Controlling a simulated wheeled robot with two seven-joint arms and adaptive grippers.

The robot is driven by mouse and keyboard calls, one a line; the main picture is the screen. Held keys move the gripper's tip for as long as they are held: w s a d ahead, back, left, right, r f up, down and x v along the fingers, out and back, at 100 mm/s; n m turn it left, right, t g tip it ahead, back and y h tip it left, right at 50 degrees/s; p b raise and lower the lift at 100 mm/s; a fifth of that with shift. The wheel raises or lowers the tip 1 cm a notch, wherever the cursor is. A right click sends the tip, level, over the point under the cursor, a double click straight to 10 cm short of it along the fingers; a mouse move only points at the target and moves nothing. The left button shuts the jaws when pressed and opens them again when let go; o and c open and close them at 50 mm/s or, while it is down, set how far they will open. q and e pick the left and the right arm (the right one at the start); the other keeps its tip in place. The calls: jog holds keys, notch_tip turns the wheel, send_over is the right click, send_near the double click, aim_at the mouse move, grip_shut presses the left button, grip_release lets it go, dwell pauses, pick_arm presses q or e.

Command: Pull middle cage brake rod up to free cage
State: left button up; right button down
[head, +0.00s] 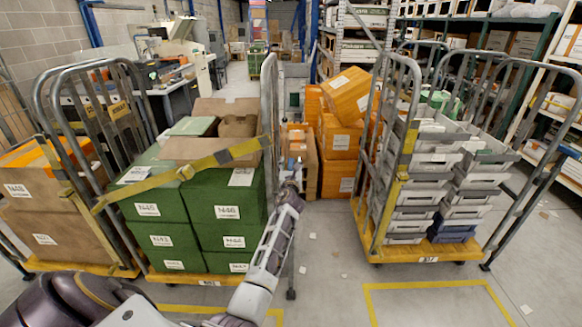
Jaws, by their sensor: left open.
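The middle cage (268,110) stands on a yellow base and holds green boxes (225,211), with an open brown carton on top. A yellow strap crosses its front. My left arm reaches up from the bottom along the cage's right side. My left gripper (295,166) is open, just right of the cage's right frame at about the height of the upper boxes. It is small in view, and I cannot tell whether it touches anything. I cannot make out the brake rod clearly; my arm hides part of the cage's lower right corner. My right gripper is out of view.
A cage (361,215) of grey trays stands at right, and another with brown cartons (62,228) at left. Orange boxes (340,137) are stacked behind the gap. Bare floor (325,262) with paper scraps and yellow lines lies between the middle and right cages.

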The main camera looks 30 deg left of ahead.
pick_arm(q)
grip_shut()
dwell(0.4)
